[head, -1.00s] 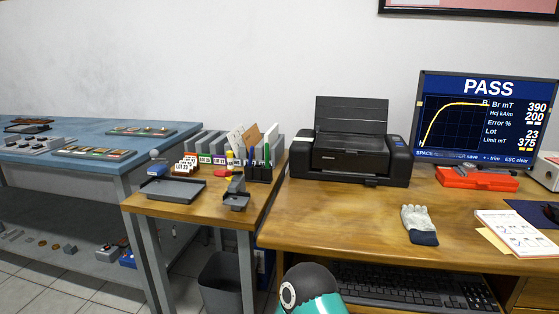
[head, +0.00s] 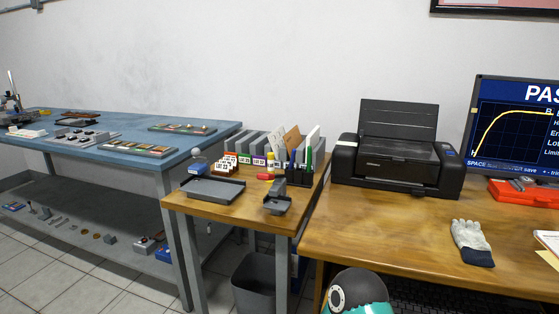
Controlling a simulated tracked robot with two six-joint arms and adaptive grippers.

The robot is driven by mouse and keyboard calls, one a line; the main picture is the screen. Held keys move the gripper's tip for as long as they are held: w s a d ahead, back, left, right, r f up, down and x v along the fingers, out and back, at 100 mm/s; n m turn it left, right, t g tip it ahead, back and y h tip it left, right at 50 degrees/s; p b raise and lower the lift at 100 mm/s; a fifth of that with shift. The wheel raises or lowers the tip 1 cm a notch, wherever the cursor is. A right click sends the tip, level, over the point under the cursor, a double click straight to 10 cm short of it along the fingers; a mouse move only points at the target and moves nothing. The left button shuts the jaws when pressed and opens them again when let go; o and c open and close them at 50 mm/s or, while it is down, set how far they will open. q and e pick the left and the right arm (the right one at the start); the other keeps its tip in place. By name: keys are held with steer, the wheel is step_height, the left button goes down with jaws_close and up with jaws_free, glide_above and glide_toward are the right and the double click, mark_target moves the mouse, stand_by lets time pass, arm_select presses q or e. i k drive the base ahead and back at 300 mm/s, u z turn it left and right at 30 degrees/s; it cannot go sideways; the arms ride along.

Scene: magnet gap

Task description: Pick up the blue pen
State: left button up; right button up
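A black pen holder (head: 299,177) stands on the small wooden table, near its back right corner. Several thin pens stick up out of it, and a green one (head: 308,158) is the clearest. They are too small for me to tell surely which is the blue pen. Neither of my grippers is in the head view.
The small wooden table (head: 236,207) also bears a grey tray (head: 213,190), a tape dispenser-like grey item (head: 277,203) and a row of binders. A black printer (head: 397,165) stands to the right. A bin (head: 254,282) is below.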

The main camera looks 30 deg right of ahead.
mark_target(293, 151)
steer(key=i, duration=0.85)
steer(key=z, duration=0.05)
